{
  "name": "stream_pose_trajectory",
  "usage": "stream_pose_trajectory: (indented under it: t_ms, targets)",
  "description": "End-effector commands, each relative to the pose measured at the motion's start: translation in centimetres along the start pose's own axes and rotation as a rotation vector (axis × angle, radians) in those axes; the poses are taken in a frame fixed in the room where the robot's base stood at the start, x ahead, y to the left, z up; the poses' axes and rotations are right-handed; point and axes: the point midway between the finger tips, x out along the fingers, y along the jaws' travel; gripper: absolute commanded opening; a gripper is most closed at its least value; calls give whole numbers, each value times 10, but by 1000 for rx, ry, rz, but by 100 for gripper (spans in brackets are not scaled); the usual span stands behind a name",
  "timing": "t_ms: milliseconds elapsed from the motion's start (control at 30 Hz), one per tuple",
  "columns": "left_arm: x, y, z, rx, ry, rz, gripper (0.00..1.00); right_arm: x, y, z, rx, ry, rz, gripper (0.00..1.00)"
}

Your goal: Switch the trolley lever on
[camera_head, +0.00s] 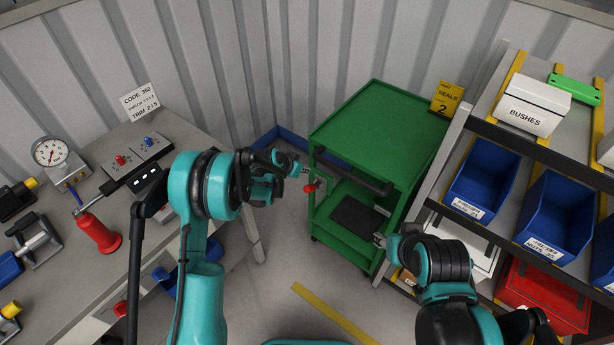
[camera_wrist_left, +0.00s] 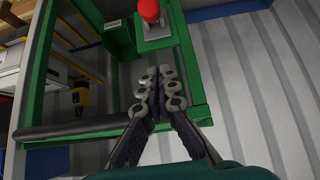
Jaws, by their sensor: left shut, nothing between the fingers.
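The green trolley (camera_head: 372,130) stands against the corrugated wall, with a dark handle bar (camera_head: 350,172) across its front. Its lever has a red knob (camera_head: 309,188) beside a grey plate at the trolley's left front corner. The red knob also shows at the top of the left wrist view (camera_wrist_left: 149,10). My left gripper (camera_head: 303,172) is shut and empty, just above and left of the knob in the head view. In the left wrist view its closed fingertips (camera_wrist_left: 156,75) are apart from the knob. My right gripper (camera_head: 379,239) is near the trolley's lower right; its fingers are too small to judge.
A grey workbench with a red and a blue switch (camera_head: 148,141), a gauge (camera_head: 50,152) and a red funnel-like object (camera_head: 98,232) is at left. A rack with blue bins (camera_head: 482,183) and a BUSHES box (camera_head: 532,105) stands close at right.

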Motion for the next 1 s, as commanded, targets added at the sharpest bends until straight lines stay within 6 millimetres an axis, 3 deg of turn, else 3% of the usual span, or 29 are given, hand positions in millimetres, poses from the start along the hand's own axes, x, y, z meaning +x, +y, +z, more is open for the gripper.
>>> stream_pose_trajectory:
  t_ms: [467, 700, 1000]
  targets:
    - [97, 0, 4, 0, 0, 0, 0, 29, 0, 21, 0, 0, 0, 40]
    - [100, 0, 35, -1, 0, 0, 0, 38, 0, 27, 0, 0, 0, 40]
    - [100, 0, 39, -1, 0, 0, 0, 39, 0, 28, 0, 0, 0, 40]
